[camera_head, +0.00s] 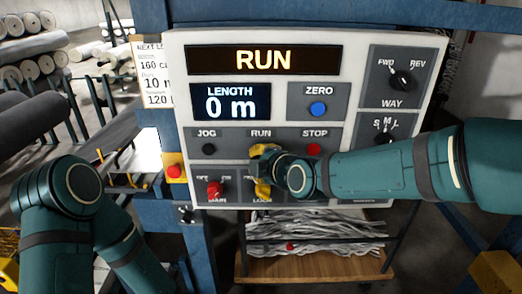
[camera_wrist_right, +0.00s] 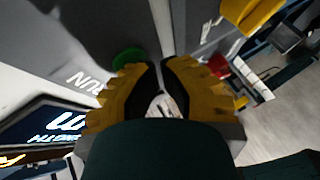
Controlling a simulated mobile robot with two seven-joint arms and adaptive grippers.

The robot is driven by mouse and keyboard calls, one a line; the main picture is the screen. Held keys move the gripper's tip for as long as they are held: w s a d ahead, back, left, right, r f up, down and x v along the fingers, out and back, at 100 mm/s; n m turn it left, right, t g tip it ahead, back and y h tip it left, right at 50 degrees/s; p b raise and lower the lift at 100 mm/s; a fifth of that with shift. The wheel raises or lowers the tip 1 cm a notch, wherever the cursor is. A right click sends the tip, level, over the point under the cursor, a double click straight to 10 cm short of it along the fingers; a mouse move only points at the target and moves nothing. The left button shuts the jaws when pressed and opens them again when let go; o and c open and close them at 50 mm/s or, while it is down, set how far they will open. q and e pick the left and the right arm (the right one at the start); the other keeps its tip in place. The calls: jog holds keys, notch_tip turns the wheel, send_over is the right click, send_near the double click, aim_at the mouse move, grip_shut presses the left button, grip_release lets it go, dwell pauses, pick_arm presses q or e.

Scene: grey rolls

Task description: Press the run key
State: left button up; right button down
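The control panel (camera_head: 330,70) fills the middle of the head view, and its top display (camera_head: 252,60) reads RUN. The RUN label (camera_head: 261,133) sits in the middle row. The green round run key (camera_wrist_right: 130,58) shows in the right wrist view beside the RUN lettering, partly hidden by a finger. My right gripper (camera_head: 259,160) is in front of the run key and hides most of it in the head view. Its yellow fingers (camera_wrist_right: 158,72) look closed together with nothing between them. I cannot tell whether they touch the key. My left gripper is out of view.
The JOG key (camera_head: 208,149), red STOP key (camera_head: 314,150), blue ZERO key (camera_head: 318,109) and red MAIN knob (camera_head: 215,188) surround it. The length display (camera_head: 230,103) reads 0 m. A red button on a yellow box (camera_head: 174,172) is left of the panel. Grey rolls (camera_head: 30,125) lie at left.

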jog(key=shift+s, duration=0.8)
jog(key=s+p, duration=0.1)
jog(key=s, duration=0.4)
jog(key=shift+p, duration=0.35)
dwell(0.4)
